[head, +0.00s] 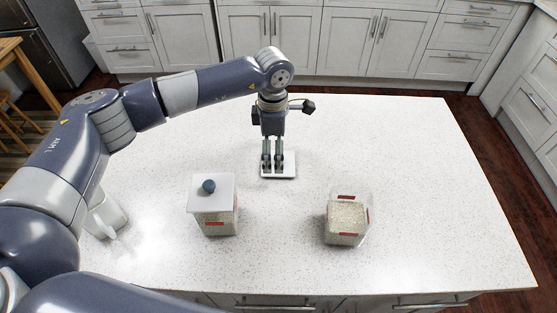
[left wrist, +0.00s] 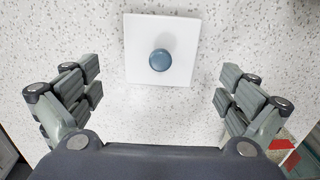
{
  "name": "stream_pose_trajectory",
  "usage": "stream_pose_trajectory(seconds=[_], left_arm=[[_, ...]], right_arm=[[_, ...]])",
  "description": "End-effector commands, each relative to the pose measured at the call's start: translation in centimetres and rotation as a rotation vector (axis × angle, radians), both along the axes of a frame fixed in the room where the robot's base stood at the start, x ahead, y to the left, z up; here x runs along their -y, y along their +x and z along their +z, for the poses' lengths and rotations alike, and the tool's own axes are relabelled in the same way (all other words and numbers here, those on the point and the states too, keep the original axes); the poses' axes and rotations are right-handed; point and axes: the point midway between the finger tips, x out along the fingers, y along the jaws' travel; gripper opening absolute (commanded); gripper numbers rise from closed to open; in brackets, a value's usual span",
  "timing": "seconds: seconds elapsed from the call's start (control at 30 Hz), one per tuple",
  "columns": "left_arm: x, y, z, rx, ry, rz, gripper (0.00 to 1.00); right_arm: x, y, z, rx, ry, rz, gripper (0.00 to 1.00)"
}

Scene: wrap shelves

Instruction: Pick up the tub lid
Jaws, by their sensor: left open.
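The tub lid is a white square plate with a round blue knob. It lies flat on the white speckled counter in the left wrist view (left wrist: 135,75), knob up, and in the head view (head: 289,172), where my left gripper hides part of it and its knob. My left gripper (head: 272,168) points down over the lid. In the left wrist view its fingers (left wrist: 160,82) are spread wide to either side of the lid, with nothing between them. An open clear tub (head: 345,239) with pale grains and red labels stands to the right, nearer me. My right gripper is out of view.
A second tub (head: 217,227) of grains stands front left, with a similar white lid (head: 213,200) and blue knob on it. A whitish jug-like container (head: 106,217) is partly hidden behind my left arm. The counter's right side and far side are clear.

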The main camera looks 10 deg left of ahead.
Motion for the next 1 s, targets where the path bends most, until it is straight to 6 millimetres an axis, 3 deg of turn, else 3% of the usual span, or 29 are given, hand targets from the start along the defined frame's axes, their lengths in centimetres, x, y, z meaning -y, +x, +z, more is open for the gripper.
stream_pose_trajectory(seconds=[0.1,0.23,0.53,0.7,0.73,1.0], left_arm=[[-0.1,-0.1,-1.3,-0.005,0.001,0.001,0.98],[-0.1,0.0,-3.1,-0.004,0.001,0.000,0.98],[-0.1,0.0,-3.8,-0.001,0.000,-0.001,0.98],[-0.1,0.0,-3.8,-0.001,0.000,-0.001,0.60],[-0.1,0.0,-3.8,-0.001,0.000,-0.001,0.56],[-0.1,0.0,-3.8,-0.001,0.000,-0.001,0.56]], right_arm=[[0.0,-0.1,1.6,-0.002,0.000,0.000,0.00],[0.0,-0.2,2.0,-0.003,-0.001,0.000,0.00],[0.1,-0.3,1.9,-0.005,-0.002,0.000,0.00],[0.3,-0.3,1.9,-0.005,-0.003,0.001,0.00],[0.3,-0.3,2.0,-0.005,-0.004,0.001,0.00],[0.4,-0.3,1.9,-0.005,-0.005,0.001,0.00]])
